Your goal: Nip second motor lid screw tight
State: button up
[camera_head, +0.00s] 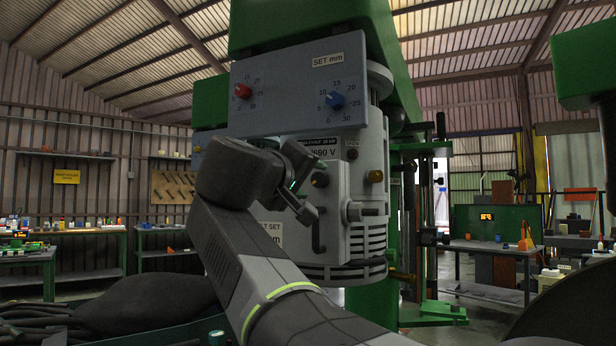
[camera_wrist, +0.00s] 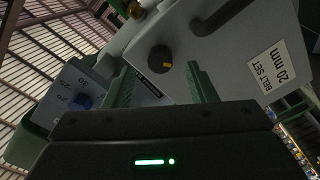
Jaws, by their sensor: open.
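The grey motor lid (camera_head: 336,220) is on the front of the machine, with a bar handle and a "BELT SET 20 mm" label in the wrist view. A black lid screw with a yellow mark (camera_wrist: 160,59) is on the lid, and it also shows in the head view (camera_head: 320,180). A brass-coloured knob (camera_head: 374,177) sits further right on the machine. My gripper (camera_head: 312,183) is open in front of the lid. In the wrist view its two green fingers stand on either side of the black screw, with clear gaps; I cannot tell their depth to it.
Above the lid is a blue-grey panel (camera_head: 290,95) with a red dial (camera_head: 243,91) and a blue dial (camera_head: 335,99). A lever handle (camera_head: 365,211) juts out right of the lid. Workbenches (camera_head: 490,250) stand well back on both sides.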

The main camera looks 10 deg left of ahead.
aim_at(319, 181)
jog(key=v, duration=1)
dwell(0.4)
jog(key=x, duration=1.3)
jog(key=shift+w, duration=0.35)
jog(key=shift+s, duration=0.1)
